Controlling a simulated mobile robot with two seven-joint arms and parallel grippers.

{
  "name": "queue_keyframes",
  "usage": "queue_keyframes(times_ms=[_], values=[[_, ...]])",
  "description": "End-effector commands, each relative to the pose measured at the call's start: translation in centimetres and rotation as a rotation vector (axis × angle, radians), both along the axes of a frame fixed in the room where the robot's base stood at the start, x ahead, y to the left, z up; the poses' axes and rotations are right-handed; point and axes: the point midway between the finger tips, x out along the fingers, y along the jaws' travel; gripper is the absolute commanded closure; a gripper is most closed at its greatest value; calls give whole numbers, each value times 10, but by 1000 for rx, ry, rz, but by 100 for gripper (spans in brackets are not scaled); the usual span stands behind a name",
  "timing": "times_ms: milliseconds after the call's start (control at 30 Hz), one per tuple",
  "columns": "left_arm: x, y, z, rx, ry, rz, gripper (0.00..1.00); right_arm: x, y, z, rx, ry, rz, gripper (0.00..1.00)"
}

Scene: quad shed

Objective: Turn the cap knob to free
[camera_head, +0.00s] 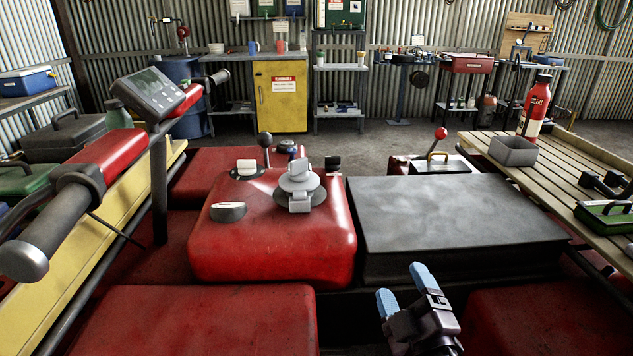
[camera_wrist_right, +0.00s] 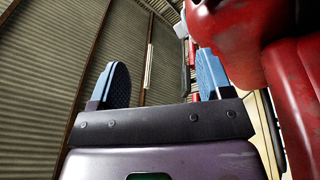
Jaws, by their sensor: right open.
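A grey cap (camera_head: 300,185) with a raised knob sits on top of the red tank (camera_head: 250,255) in the middle of the head view. It looks seated on the tank; no marking on it can be read. My right gripper (camera_head: 406,289) is low and right of the tank, well apart from the cap. Its two blue fingertips are open with nothing between them. In the right wrist view the open fingers (camera_wrist_right: 163,80) show against the corrugated wall, with red bodywork (camera_wrist_right: 240,45) close to the right finger. The cap cannot be made out there. My left gripper is not in view.
A white switch (camera_head: 247,168), a grey oval knob (camera_head: 228,211) and a black-balled lever (camera_head: 265,141) stand near the cap. A dark flat box (camera_head: 445,215) lies right of the tank. Handlebars with a display (camera_head: 150,95) stand left. A slatted rack (camera_head: 550,165) is at right.

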Motion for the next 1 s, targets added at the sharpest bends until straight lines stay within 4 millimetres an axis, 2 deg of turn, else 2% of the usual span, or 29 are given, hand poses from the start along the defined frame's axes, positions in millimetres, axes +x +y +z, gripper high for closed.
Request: queue_keyframes(times_ms=[33,100,300,500,600,767,867,1000], values=[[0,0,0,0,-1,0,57,10,17,18,-66,-85,65,28],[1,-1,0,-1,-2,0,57,17,39,38,-157,-188,153,28],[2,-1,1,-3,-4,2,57,29,97,74,-443,-432,379,28],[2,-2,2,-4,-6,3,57,41,141,87,-790,-610,567,28],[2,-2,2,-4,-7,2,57,53,155,89,-993,-671,639,28],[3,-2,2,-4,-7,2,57,84,161,91,-1357,-714,701,28],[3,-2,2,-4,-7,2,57,111,153,97,-1593,-701,695,28],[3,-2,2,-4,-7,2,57,150,133,114,-1883,-640,635,28]])
